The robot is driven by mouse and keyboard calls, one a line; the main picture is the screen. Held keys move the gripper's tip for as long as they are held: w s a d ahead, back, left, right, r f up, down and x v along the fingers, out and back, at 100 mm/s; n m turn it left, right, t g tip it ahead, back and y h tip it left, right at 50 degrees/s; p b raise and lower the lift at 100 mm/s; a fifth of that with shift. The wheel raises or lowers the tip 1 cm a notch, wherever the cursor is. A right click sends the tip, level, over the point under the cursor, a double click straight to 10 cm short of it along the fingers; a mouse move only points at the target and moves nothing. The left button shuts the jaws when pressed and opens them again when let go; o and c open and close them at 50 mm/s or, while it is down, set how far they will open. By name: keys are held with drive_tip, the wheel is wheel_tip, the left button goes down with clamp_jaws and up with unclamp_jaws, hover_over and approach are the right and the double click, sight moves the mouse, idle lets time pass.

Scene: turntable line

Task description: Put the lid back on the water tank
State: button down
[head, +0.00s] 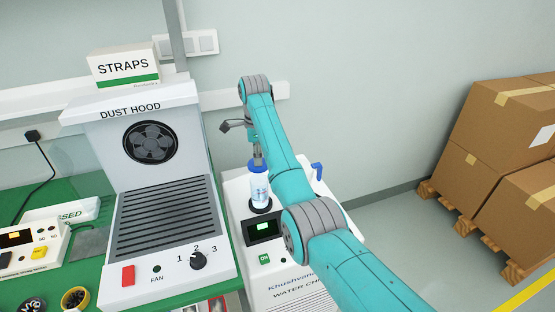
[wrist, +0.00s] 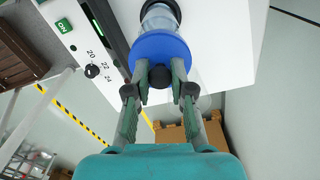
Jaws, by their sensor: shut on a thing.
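The water tank (head: 259,189) is a clear cylinder standing upright in a dark ring on top of the white water chiller (head: 236,199). It also shows in the wrist view (wrist: 160,17), partly behind the lid. The blue round lid (wrist: 153,45) has a dark knob (wrist: 160,77) in its middle. My gripper (wrist: 160,80) is shut on this knob, with one finger on each side. In the head view the lid (head: 258,164) is at the tank's top, in line with it; I cannot tell whether it is fully seated. My gripper (head: 257,158) is directly above it.
The dust hood (head: 162,190) stands close on the left, with a straps box (head: 124,67) on top. A blue tap-like part (head: 317,170) stands on the chiller's right. Cartons on pallets (head: 500,150) are far right. The floor between is clear.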

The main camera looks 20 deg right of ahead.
wheel_tip(320, 180, down, 6)
drive_tip(key=shift+f, duration=0.15)
idle(0.6)
drive_tip(key=shift+f, duration=0.15)
idle(2.0)
drive_tip(key=shift+c, duration=2.2)
unclamp_jaws()
drive_tip(key=shift+r, duration=3.5)
